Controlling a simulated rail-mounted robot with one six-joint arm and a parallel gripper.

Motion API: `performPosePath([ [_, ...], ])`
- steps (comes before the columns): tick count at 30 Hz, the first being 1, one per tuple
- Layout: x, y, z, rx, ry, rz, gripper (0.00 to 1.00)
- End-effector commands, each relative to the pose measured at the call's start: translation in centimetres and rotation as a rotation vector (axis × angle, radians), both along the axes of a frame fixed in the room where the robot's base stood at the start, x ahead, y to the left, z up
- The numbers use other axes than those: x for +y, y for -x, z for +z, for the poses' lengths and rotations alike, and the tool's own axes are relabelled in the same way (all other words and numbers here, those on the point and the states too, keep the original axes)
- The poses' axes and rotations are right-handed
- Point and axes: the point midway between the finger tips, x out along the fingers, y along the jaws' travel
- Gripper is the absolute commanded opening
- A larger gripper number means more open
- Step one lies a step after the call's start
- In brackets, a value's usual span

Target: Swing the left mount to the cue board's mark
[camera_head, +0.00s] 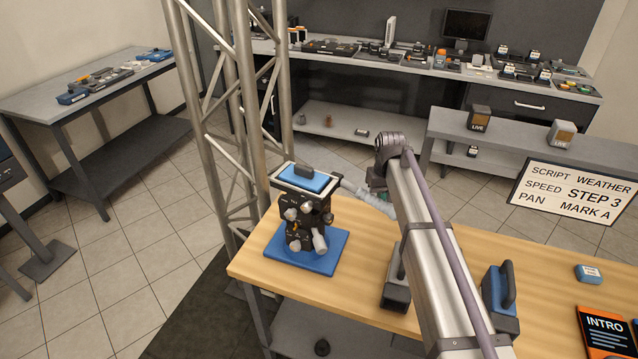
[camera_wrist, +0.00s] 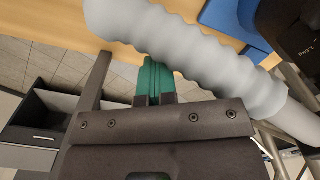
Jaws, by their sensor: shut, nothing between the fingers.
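The left mount (camera_head: 305,212) stands upright on a blue base plate (camera_head: 329,243) at the table's left end, with a blue-topped plate and several knobs. Its pale grey ribbed handle (camera_head: 357,190) points right, toward my gripper. The handle (camera_wrist: 190,45) crosses the wrist view's upper part. My gripper's green fingers (camera_wrist: 153,78) are shut and empty, their tips close beside the handle; I cannot tell if they touch it. In the head view my arm hides most of the gripper. The cue board (camera_head: 575,195) reads SCRIPT WEATHER, SPEED STEP 3, PAN MARK A.
A metal truss (camera_head: 243,110) rises behind the mount. Right of my arm are a blue-and-black handled block (camera_head: 500,298), a small blue-topped box (camera_head: 588,274) and an INTRO card (camera_head: 603,330). A grey bench (camera_head: 455,130) stands behind the wooden table (camera_head: 560,258).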

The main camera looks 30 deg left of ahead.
Motion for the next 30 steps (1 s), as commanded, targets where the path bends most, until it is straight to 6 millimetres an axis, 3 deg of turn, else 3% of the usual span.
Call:
performPosePath([
  [30, -0.9, 2.1, 0.0, 0.000, 0.000, 0.000, 0.00],
])
